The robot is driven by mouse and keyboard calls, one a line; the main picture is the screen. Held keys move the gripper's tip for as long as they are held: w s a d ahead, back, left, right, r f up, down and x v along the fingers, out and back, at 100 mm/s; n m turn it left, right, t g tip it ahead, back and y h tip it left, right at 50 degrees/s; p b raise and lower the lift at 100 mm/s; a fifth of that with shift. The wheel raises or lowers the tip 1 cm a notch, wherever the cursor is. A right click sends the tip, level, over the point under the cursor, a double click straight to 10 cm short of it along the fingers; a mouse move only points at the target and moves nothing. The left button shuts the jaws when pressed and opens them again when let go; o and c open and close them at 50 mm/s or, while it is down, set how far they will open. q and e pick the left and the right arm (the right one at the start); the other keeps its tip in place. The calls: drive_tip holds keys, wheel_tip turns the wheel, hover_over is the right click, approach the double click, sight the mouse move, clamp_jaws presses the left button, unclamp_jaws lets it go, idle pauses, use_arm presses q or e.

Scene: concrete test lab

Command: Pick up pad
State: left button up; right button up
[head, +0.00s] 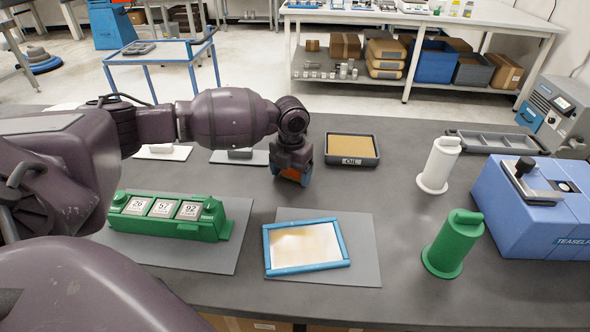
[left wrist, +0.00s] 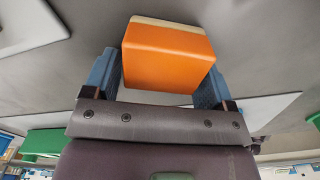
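The pad is an orange block (left wrist: 168,58) with a thin pale layer along its far edge. It fills the space between the two blue fingers of my left gripper (left wrist: 163,80) in the left wrist view, with a finger against each side. In the head view, the left gripper (head: 291,172) points down low over the dark table, and only a small orange part of the pad (head: 287,174) shows between the fingers. I cannot tell whether the pad touches the table. My right gripper is not in view.
A tray labelled OIL (head: 352,162) stands just right of the left gripper. A blue-framed panel (head: 268,252) lies in front, beside a green counter device (head: 160,228). White (head: 436,170) and green (head: 447,250) cylinders and a blue box (head: 530,225) stand at right.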

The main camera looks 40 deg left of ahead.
use_arm(q)
drive_tip(key=c, duration=0.7)
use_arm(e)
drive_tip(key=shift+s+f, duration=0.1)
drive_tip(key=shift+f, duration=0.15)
use_arm(q)
drive_tip(key=shift+r, duration=0.1)
drive_tip(key=shift+c, duration=0.2)
wheel_tip(320, 180, up, 20)
drive_tip(key=p, duration=0.2)
drive_tip(key=shift+p, duration=0.4)
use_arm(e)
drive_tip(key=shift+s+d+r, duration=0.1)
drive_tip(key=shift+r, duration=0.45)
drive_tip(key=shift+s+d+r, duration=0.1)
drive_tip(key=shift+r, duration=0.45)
use_arm(q)
drive_tip(key=o, duration=0.4)
drive_tip(key=shift+c, duration=1.1)
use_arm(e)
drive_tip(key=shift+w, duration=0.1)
